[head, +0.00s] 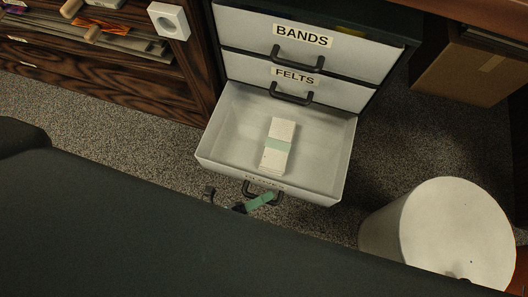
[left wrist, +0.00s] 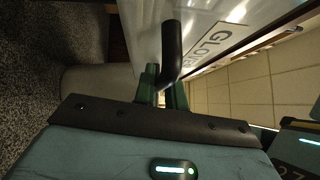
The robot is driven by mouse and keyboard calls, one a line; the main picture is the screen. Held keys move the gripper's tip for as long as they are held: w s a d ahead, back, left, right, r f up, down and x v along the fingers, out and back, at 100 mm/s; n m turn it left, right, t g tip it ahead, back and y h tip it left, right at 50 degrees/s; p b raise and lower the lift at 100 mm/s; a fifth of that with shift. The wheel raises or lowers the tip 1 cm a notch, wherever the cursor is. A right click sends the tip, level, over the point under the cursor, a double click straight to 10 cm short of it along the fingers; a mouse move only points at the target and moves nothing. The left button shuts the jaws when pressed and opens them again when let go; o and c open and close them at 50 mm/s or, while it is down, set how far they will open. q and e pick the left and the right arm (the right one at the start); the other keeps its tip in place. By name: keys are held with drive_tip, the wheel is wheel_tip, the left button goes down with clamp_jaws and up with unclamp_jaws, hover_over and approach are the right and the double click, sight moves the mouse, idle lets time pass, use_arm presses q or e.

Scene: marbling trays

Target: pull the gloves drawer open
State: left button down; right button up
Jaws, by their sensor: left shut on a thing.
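The gloves drawer (head: 222,140) is the lowest of three white drawers in the head view and stands pulled out. Its label is seen edge-on there, but "GLO" reads on its front (left wrist: 208,42) in the left wrist view. A white stack with a pale green band (head: 278,146) lies inside it. My left gripper (head: 262,201) is at the drawer's dark bar handle (head: 265,187). In the left wrist view its green fingers (left wrist: 163,90) are shut on the handle (left wrist: 171,48). My right gripper is in neither view.
The shut BANDS drawer (head: 245,35) and FELTS drawer (head: 243,68) are above. A white round bin (head: 460,225) stands close to the right of the open drawer. A cardboard box (head: 465,72) is at the upper right. Dark wooden shelving (head: 110,95) stands left.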

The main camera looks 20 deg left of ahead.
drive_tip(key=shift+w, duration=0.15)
use_arm(q)
drive_tip(key=c, duration=1.7)
unclamp_jaws()
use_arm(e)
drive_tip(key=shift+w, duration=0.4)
use_arm(q)
drive_tip(key=p+v, duration=0.1)
drive_tip(key=v, duration=0.7)
drive_tip(key=shift+w, duration=0.1)
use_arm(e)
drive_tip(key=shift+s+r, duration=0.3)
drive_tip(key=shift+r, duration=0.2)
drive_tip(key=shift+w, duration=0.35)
